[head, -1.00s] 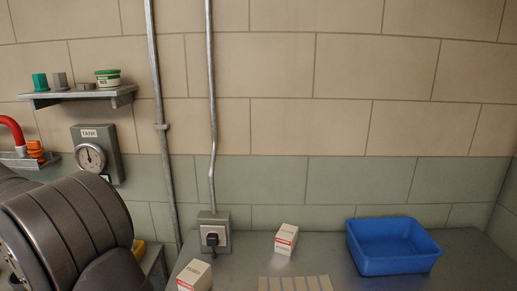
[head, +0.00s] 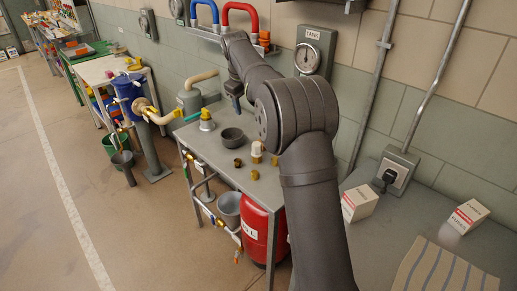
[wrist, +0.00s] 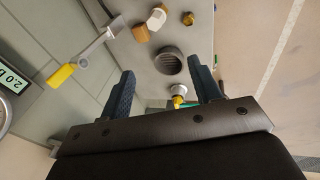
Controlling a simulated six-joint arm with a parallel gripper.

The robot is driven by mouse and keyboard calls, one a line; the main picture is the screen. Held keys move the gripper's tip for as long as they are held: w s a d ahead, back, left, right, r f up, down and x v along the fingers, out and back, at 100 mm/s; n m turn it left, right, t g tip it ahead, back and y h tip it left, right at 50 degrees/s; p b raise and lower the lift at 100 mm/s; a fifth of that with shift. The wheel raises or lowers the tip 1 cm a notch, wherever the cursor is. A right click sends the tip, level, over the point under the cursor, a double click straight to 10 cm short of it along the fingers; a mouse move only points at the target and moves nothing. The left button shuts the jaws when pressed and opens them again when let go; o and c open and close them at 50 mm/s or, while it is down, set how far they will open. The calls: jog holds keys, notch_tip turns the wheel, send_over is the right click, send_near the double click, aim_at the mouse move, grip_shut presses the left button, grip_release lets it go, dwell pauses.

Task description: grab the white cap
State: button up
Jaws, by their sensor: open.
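A small white cap-like piece (head: 257,148) stands on the grey metal table (head: 215,155), just left of my forearm, among small brass pieces. What seems to be the same piece shows near the top of the wrist view (wrist: 157,18). I cannot tell which one is the cap. My gripper (wrist: 161,66) is open and empty above the table; in the head view (head: 237,102) it is small and dark.
A dark bowl (head: 232,137) stands between the two white pieces. Small brass pieces (head: 255,175) lie nearby. A yellow-handled tool (wrist: 75,68) and a gauge lie along the wall side. The right-hand bench holds white boxes (head: 359,203) and a striped mat (head: 440,268).

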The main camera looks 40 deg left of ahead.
jog(key=w+a+f+g, duration=0.1)
jog(key=w+f, duration=0.1)
jog(key=f, duration=0.2)
jog(key=w+a+f, duration=0.2)
jog(key=w+f, duration=0.1)
jog(key=f, duration=0.2)
jog(key=g+h, duration=0.2)
send_over(258, 148)
jog(key=a, duration=0.1)
jog(key=f, duration=0.8)
jog(key=shift+w+f, duration=0.35)
jog(key=shift+f, duration=3.95)
jog(key=c, duration=1.1)
jog(key=shift+o, duration=0.2)
